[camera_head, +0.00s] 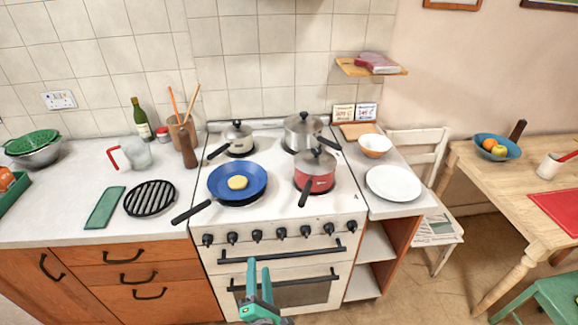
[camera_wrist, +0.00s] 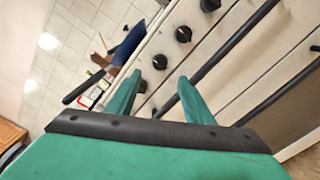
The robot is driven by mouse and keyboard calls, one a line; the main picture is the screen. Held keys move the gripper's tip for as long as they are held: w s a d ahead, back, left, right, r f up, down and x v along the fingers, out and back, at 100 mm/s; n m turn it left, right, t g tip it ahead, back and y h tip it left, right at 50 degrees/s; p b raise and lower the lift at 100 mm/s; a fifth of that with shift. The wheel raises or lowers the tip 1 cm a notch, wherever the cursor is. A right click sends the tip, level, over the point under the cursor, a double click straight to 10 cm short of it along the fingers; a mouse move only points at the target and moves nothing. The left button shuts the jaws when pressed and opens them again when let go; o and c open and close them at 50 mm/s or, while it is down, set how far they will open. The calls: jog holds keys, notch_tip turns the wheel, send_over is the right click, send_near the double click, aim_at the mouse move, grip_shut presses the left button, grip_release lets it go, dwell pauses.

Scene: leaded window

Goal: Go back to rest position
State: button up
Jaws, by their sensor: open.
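My gripper (camera_head: 258,281) is green and sits low in front of the stove's oven door in the head view. In the wrist view my gripper (camera_wrist: 158,92) shows two green fingers spread apart with nothing between them. The white stove (camera_head: 345,218) stands straight ahead, and its front with black knobs and long dark handles fills much of the wrist view. A blue frying pan (camera_head: 218,176) with a round yellowish item (camera_head: 237,183) in it sits on the front left of the hob, apart from my gripper.
A red saucepan (camera_head: 315,180), a steel pot (camera_head: 303,130) and a small pot (camera_head: 238,135) stand on the hob. Oven handles (camera_head: 283,250) jut out near my gripper. A white plate (camera_head: 393,183) lies right. A wooden table (camera_head: 500,197) and chair (camera_head: 420,150) stand further right; some floor is free between.

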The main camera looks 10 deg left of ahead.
jog(key=s+d+f+m+h, duration=0.1)
jog(key=s+d+m, duration=0.45)
jog(key=s, duration=0.25)
jog(key=s+d+f+m+g+h, duration=0.1)
jog(key=s+d+m, duration=0.3)
jog(key=s+m, duration=0.3)
jog(key=s+d+f+m+h, duration=0.1)
jog(key=s+d+m, duration=0.35)
jog(key=s, duration=0.55)
jog(key=s+d+r+m+h, duration=0.1)
jog(key=s+r+m, duration=0.1)
jog(key=s+m, duration=0.3)
jog(key=s+d+r+m+g+h, duration=0.1)
jog(key=s+r+m, duration=0.2)
jog(key=s+m, duration=0.2)
jog(key=shift+d+r, duration=0.25)
jog(key=c, duration=0.4)
